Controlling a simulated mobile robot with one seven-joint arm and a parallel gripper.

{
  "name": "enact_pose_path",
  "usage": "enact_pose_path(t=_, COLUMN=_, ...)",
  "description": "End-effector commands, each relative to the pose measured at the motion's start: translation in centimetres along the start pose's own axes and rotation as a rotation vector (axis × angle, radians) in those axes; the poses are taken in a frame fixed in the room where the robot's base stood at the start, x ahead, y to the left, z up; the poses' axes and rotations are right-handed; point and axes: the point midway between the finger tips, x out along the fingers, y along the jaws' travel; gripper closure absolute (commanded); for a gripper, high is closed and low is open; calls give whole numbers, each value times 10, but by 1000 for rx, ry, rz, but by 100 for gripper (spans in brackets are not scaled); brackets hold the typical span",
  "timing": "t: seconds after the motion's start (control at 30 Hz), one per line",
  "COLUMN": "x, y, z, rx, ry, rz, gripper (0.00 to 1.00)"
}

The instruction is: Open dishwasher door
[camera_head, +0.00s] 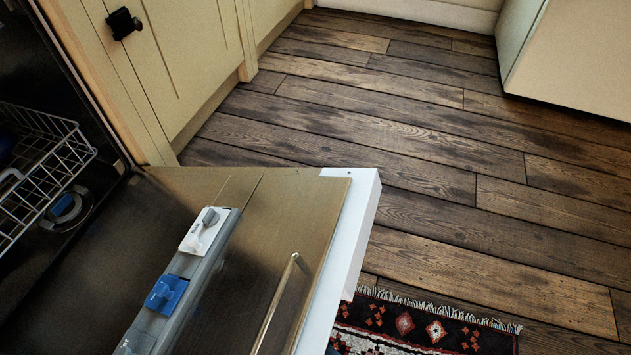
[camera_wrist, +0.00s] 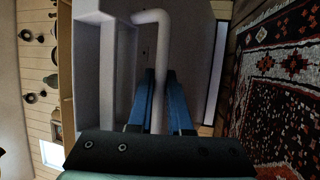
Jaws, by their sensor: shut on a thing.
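The dishwasher door (camera_head: 295,225) is folded down and stands wide open in the head view, with its metal inner side facing up and a white outer edge. A detergent dispenser (camera_head: 188,260) with grey and blue parts sits on the inner side. In the wrist view, the white bar handle (camera_wrist: 164,40) runs between the two blue fingers of my gripper (camera_wrist: 158,78), which is shut on it. The white door panel (camera_wrist: 88,60) is beside the handle. The handle is hidden in the head view.
The dishwasher's dark interior holds a white wire rack (camera_head: 40,165). A cream cabinet (camera_head: 185,60) with a black knob adjoins it. A patterned rug (camera_head: 410,325) lies on the floor by the door, also in the wrist view (camera_wrist: 280,80). The wooden floor (camera_head: 430,150) beyond is clear.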

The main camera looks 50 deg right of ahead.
Motion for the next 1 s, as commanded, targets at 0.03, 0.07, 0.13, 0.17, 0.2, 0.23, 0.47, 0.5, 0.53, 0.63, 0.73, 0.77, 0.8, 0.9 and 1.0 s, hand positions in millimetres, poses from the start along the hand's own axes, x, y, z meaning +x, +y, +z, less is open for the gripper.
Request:
enact_pose_path(t=0.03, x=-2, y=-9, z=1, rx=0, ry=1, rz=4, gripper=100)
enact_pose_path(t=0.07, x=-2, y=-12, z=2, rx=0, ry=0, rz=3, gripper=100)
enact_pose_path(t=0.13, x=-3, y=-16, z=2, rx=0, ry=0, rz=4, gripper=100)
enact_pose_path(t=0.17, x=-4, y=-17, z=2, rx=0, ry=0, rz=4, gripper=100)
enact_pose_path(t=0.2, x=-4, y=-19, z=3, rx=0, ry=0, rz=4, gripper=100)
enact_pose_path(t=0.23, x=-4, y=-20, z=3, rx=0, ry=0, rz=4, gripper=100)
enact_pose_path(t=0.47, x=-5, y=-21, z=3, rx=-1, ry=0, rz=4, gripper=100)
enact_pose_path(t=0.5, x=-5, y=-21, z=3, rx=-1, ry=0, rz=4, gripper=100)
enact_pose_path(t=0.53, x=-5, y=-21, z=3, rx=-1, ry=0, rz=5, gripper=100)
enact_pose_path(t=0.63, x=-5, y=-21, z=3, rx=-1, ry=0, rz=5, gripper=100)
enact_pose_path(t=0.73, x=-5, y=-21, z=3, rx=-1, ry=0, rz=5, gripper=79)
enact_pose_path(t=0.77, x=-5, y=-21, z=3, rx=-1, ry=0, rz=6, gripper=74)
enact_pose_path(t=0.8, x=-5, y=-21, z=3, rx=-1, ry=0, rz=5, gripper=66)
enact_pose_path(t=0.9, x=-5, y=-21, z=3, rx=-1, ry=0, rz=5, gripper=53)
enact_pose_path(t=1.0, x=-4, y=-20, z=3, rx=-1, ry=1, rz=7, gripper=53)
